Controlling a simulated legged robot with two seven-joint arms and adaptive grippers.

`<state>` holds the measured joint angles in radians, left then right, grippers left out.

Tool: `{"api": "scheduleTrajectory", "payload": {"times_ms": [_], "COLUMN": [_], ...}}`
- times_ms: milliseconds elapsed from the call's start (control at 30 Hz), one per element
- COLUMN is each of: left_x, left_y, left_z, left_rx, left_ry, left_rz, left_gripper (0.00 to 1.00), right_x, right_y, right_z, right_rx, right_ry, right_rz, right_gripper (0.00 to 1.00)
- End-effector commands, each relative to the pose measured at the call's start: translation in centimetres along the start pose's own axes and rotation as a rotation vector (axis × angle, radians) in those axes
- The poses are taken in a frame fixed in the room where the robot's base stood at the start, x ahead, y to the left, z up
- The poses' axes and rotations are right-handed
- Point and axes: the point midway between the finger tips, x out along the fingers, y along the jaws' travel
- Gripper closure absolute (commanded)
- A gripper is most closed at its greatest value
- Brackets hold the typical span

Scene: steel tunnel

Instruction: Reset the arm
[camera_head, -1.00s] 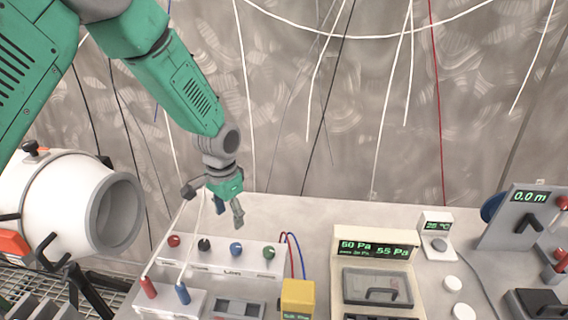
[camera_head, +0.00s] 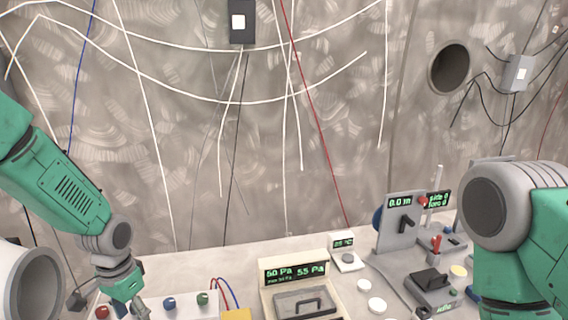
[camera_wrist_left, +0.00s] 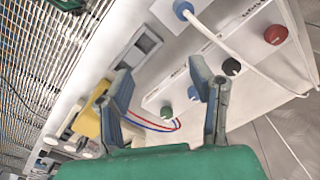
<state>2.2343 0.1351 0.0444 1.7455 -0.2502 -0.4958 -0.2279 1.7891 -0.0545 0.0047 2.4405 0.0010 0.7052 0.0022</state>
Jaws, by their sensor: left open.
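My left arm comes in from the left in the head view, and its green and grey gripper (camera_head: 136,305) hangs low over the white panel with coloured knobs (camera_head: 184,312). In the left wrist view the two fingers of the left gripper (camera_wrist_left: 167,100) stand wide apart with nothing between them. The knob panel (camera_wrist_left: 228,62) lies beyond the fingers, and they look apart from it. My right arm shows as a green and grey link at the right edge of the head view; its gripper is out of view.
A pressure display unit (camera_head: 296,284) stands at the bench middle. A small display box (camera_head: 345,252), a 0.0 m device (camera_head: 399,222) and a black-handled block (camera_head: 427,286) are right of it. A white cylinder (camera_head: 22,283) is at the left. Cables hang along the wall.

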Motion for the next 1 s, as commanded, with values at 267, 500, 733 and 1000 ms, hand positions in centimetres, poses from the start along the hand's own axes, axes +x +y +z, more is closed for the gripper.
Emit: {"api": "scheduleTrajectory", "payload": {"times_ms": [267, 500, 733, 1000], "left_x": [3.9, 8.6, 13.8, 16.2], "left_y": [1.9, 4.9, 9.0, 13.4], "left_z": [2.2, 6.6, 14.3, 26.3], "left_rx": [-0.036, -0.096, -0.206, -0.365], "left_ry": [0.0, 0.005, -0.002, -0.013], "left_rz": [0.026, 0.053, 0.072, 0.035], "left_gripper": [0.51, 0.51, 0.51, 0.51], "right_x": [0.0, 0.0, 0.0, 0.0], "right_y": [0.0, 0.0, 0.0, 0.0], "right_z": [0.0, 0.0, 0.0, 0.0], "right_rx": [0.0, 0.0, 0.0, 0.0], "right_ry": [0.0, 0.001, 0.0, 0.0], "right_rz": [0.0, 0.0, 0.0, 0.0], "right_gripper": [0.15, 0.15, 0.15, 0.15]}}
